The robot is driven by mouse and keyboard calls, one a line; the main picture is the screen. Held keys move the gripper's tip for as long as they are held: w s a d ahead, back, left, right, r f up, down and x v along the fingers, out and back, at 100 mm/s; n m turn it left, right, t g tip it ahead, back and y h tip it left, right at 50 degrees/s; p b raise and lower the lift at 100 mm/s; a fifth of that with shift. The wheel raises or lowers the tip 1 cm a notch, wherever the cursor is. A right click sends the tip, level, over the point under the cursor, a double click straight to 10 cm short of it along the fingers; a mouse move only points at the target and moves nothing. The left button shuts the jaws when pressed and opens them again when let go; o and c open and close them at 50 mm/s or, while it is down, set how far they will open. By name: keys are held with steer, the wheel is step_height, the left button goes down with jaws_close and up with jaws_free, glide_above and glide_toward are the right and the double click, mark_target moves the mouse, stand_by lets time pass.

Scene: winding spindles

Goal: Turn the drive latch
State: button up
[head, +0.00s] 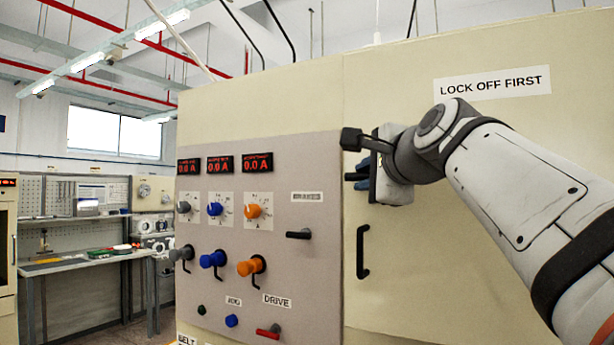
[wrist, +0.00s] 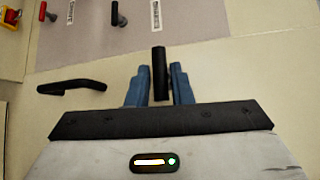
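The drive latch (head: 268,331) is a red-ended lever lying roughly sideways under the DRIVE label, low on the grey panel. It also shows at the top left of the wrist view (wrist: 46,12). My gripper (head: 357,176) is well above and to the right of it, in front of the beige cabinet, and does not touch the latch. In the wrist view its blue fingers (wrist: 160,85) stand apart with a black bar (wrist: 159,72) between them. I cannot tell whether the bar is gripped or what it belongs to.
A black lever (head: 298,235) sits on the panel between latch and gripper. Orange (head: 250,266) and blue (head: 212,259) knobs project to its left. A black door handle (head: 362,252) stands out below my gripper. A red-and-yellow control (wrist: 12,18) shows at the wrist view's corner.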

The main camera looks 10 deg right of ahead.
jaws_close()
steer(key=shift+r+p, duration=0.15)
steer(key=shift+p, duration=0.3)
steer(key=shift+w+a+r+n+g+h+p, duration=0.2)
steer(key=shift+n+g+h+p, duration=1.3)
steer(key=shift+p, duration=1.7)
steer(key=shift+w+a+r+n+g+h+p, duration=0.25)
steer(key=shift+n+g+h+p, duration=1.2)
steer(key=shift+p, duration=1.8)
steer(key=shift+w+a+r+n+g+h+p, duration=0.1)
steer(key=shift+r+n+g+h+p, duration=0.2)
steer(key=shift+n+g+h+p, duration=2.05)
steer(key=shift+m+t+y+p, duration=0.3)
steer(key=shift+m+y+p, duration=0.2)
steer(key=shift+m+p, duration=0.5)
steer(key=shift+o, duration=2)
jaws_free()
steer(key=shift+f, duration=0.25)
steer(key=shift+s+a, duration=0.1)
